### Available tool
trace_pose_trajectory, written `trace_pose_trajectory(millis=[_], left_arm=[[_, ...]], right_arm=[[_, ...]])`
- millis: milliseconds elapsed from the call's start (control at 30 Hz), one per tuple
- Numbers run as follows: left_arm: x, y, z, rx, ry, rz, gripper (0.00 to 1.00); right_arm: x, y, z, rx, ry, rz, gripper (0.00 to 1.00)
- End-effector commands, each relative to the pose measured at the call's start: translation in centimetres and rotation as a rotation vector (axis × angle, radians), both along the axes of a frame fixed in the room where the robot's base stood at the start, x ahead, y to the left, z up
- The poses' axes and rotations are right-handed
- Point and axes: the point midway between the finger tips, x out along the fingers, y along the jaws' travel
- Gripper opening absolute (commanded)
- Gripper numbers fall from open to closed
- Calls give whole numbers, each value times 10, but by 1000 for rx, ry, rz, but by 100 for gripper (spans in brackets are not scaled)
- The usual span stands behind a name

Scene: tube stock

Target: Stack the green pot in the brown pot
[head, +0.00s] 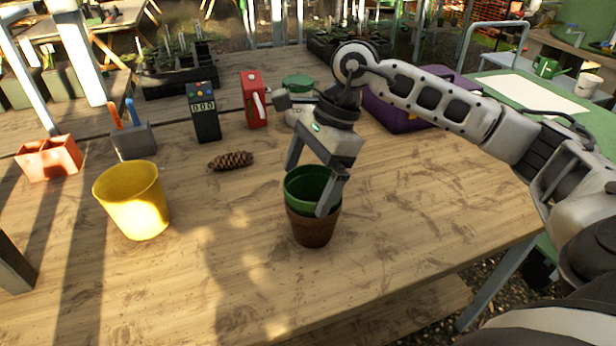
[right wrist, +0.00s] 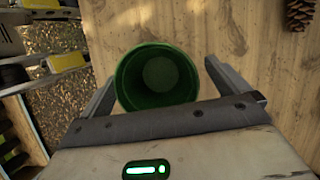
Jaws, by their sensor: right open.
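The green pot (head: 308,184) sits upright inside the brown pot (head: 313,230), with its upper part standing above the brown rim. The brown pot stands on the wooden table. My right gripper (head: 308,190) is open, with one finger on each side of the green pot. In the right wrist view, the green pot (right wrist: 158,77) lies between the spread fingers of the right gripper (right wrist: 170,84), with a gap at the right finger. The brown pot is hidden there. A dark grey piece at the left edge of the head view looks like part of my left gripper (head: 14,266); its jaws are not shown.
A yellow pot (head: 136,204) stands to the left, and a pine cone (head: 231,160) lies behind. The front table is clear.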

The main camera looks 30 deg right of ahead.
Motion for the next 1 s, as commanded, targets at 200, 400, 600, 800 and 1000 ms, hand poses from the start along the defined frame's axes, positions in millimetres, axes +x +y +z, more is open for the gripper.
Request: trace_pose_trajectory(millis=[200, 400, 600, 800, 1000], left_arm=[[-1, 1, -4, 3, 6, -1, 95], [-2, 1, -4, 4, 9, -1, 95], [-2, 1, -3, 8, 9, -2, 95], [0, 1, -2, 8, 5, -3, 95], [1, 1, -1, 8, 2, -3, 95]], right_arm=[[0, -17, 40, -1, -7, -5, 100], [-3, -33, 79, 0, -6, -4, 100], [-5, -42, 103, 1, -3, -2, 100], [-6, -45, 109, 1, -1, 0, 100], [-6, -45, 108, 1, -2, -1, 100]])
